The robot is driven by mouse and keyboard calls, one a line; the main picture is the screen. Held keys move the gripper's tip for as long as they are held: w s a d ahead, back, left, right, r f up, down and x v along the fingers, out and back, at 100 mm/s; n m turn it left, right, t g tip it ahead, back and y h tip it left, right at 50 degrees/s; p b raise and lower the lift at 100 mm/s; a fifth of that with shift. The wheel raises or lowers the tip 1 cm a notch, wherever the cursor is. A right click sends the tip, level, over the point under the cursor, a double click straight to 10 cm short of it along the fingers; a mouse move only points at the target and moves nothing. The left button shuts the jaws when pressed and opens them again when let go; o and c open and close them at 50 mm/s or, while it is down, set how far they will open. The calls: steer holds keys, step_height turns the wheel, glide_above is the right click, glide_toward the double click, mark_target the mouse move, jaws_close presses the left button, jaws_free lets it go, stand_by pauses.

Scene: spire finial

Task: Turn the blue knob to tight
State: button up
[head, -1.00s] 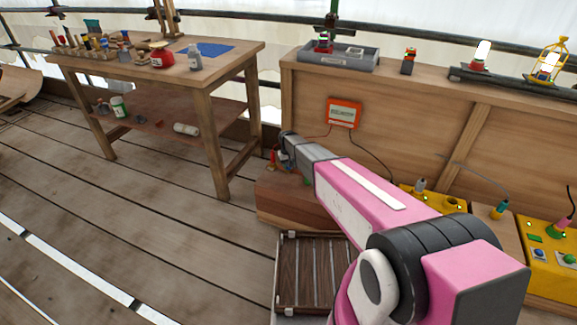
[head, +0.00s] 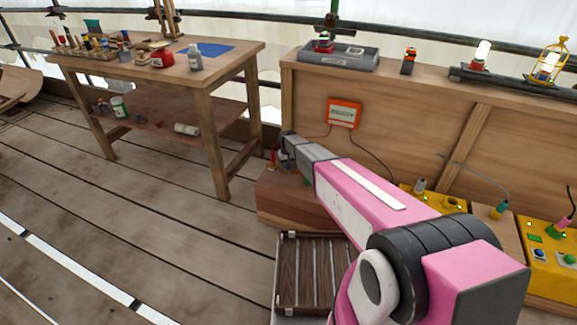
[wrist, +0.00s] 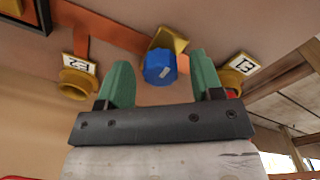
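The blue knob (wrist: 160,68) shows in the wrist view on a yellow mount (wrist: 166,42), between the green fingertips of my gripper (wrist: 158,64). The fingers are apart, with a visible gap on each side of the knob. I cannot tell whether the fingertips reach its full depth. In the head view my gripper (head: 287,152) is low by the wooden block below the bench panel, and the knob cannot be made out there.
In the wrist view, yellow fittings with white labels flank the knob, one at left (wrist: 76,78) and one at right (wrist: 238,70). An orange box (head: 344,113) with a display hangs on the panel. A slatted tray (head: 300,270) lies below my arm. Yellow control boxes (head: 550,255) stand at right.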

steer(key=shift+r, duration=0.1)
step_height(320, 180, up, 11)
steer(key=shift+a+f, duration=0.2)
steer(key=shift+s, duration=0.1)
stand_by(0.4)
steer(key=s+d+r+m, duration=0.1)
steer(key=s+d+r, duration=0.3)
steer(key=s+d, duration=0.4)
steer(key=s+d+r+m, duration=0.1)
steer(key=s+d+r, duration=0.3)
steer(key=s+d, duration=0.4)
steer(key=s+d+r+m, duration=0.1)
steer(key=s+d+r, duration=0.3)
steer(key=s, duration=1.3)
steer(key=d, duration=0.4)
steer(key=shift+s+m, duration=0.3)
